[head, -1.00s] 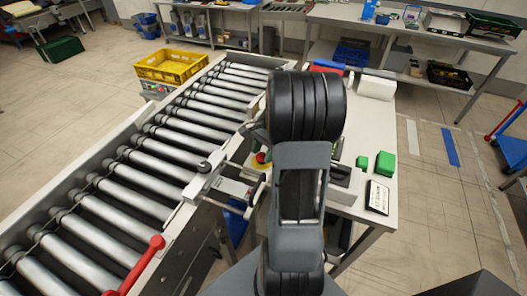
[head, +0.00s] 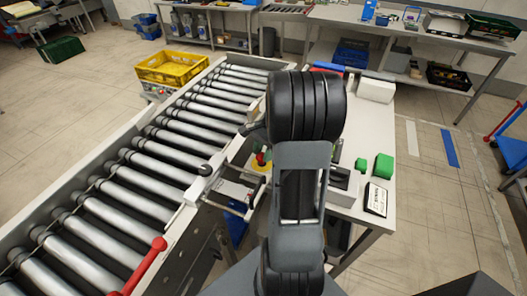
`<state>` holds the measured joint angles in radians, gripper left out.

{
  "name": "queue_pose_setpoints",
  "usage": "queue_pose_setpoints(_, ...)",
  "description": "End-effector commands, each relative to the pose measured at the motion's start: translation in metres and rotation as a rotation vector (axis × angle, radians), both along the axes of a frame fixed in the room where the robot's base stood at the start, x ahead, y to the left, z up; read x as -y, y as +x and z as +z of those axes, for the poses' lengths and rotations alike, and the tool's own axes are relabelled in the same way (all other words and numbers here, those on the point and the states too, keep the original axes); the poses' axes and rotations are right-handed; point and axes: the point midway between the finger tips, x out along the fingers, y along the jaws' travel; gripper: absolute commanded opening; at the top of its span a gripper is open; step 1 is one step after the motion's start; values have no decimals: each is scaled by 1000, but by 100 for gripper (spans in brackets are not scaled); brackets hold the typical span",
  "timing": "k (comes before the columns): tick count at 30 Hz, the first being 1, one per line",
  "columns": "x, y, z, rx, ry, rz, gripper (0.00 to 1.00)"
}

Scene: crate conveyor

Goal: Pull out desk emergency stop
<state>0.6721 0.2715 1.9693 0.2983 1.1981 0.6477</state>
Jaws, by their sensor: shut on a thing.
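The desk emergency stop (head: 260,165) is a red knob on a yellow base. It shows in the head view at the left edge of the grey bench, just left of my arm. My gripper (head: 262,150) is at the knob, shut on it as far as I can see. My dark arm stands in front and hides most of the gripper and the contact.
A roller conveyor (head: 135,165) runs along the left, with a red lever (head: 140,265) at its near end. A yellow crate (head: 172,68) stands beyond it. Green blocks (head: 384,165) and a labelled dark device (head: 377,200) sit on the bench, right of my arm.

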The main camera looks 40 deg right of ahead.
Motion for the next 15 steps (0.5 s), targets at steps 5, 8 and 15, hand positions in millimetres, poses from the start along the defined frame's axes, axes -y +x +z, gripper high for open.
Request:
queue_pose_setpoints(5, 0, 0, 0, 2, 0, -1, 49)
queue_pose_setpoints(8, 0, 0, 0, 1, 0, 0, 59)
queue_pose_setpoints(15, 0, 0, 0, 1, 0, 0, 64)
